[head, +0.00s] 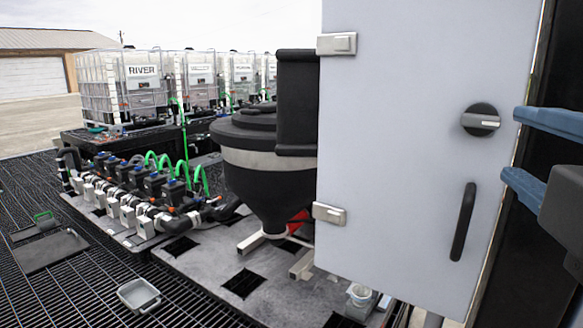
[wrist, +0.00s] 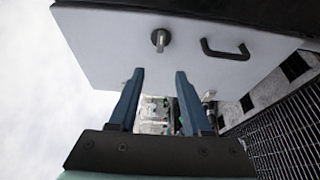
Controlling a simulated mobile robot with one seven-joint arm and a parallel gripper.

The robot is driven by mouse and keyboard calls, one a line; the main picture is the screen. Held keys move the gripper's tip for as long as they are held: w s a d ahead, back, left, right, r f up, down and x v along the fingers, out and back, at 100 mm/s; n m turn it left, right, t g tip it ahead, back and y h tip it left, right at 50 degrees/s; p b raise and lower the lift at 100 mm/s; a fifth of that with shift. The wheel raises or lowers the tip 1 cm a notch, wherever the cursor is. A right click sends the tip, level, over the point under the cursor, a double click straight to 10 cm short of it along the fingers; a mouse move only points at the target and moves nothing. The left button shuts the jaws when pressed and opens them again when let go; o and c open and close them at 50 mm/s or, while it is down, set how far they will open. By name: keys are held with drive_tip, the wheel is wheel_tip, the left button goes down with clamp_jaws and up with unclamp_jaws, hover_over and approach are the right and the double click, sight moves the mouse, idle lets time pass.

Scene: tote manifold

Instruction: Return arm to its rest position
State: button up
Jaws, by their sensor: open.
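My gripper (head: 522,150) shows at the right edge of the head view, its two blue fingers apart and pointing left, with nothing between them. In the wrist view my gripper (wrist: 158,98) is also open and empty, its fingertips near the lower edge of a light grey cabinet door. The cabinet door (head: 400,130) fills the right of the head view and appears to stand ajar, with a dark edge or interior beside it. It carries a round knob (head: 481,119) and a black pull handle (head: 463,221). The fingers overlap the door's edge in the picture; I cannot tell if they touch it.
A black conical tank (head: 262,190) stands left of the door. A manifold of valves and green hoses (head: 135,190) lies further left, before caged totes (head: 125,85). A small grey tray (head: 139,295) sits on the dark floor grating (head: 60,290). The grating at left is mostly clear.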

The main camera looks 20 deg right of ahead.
drive_tip(key=shift+s+a, duration=0.1)
drive_tip(key=shift+s, duration=0.1)
idle(0.3)
drive_tip(key=w+a+r+m+t+y, duration=0.45)
drive_tip(key=w+a+t, duration=0.2)
drive_tip(key=a, duration=0.45)
drive_tip(key=a+r+m+t+y, duration=0.1)
drive_tip(key=a+m+t+y, duration=0.1)
drive_tip(key=a+m, duration=0.2)
drive_tip(key=s+a+r+m+t+y, duration=0.1)
drive_tip(key=a+m, duration=0.3)
drive_tip(key=a, duration=0.5)
drive_tip(key=shift+s+a+r+t+y, duration=0.2)
drive_tip(key=shift+r+t+y, duration=0.15)
drive_tip(key=shift+t, duration=0.5)
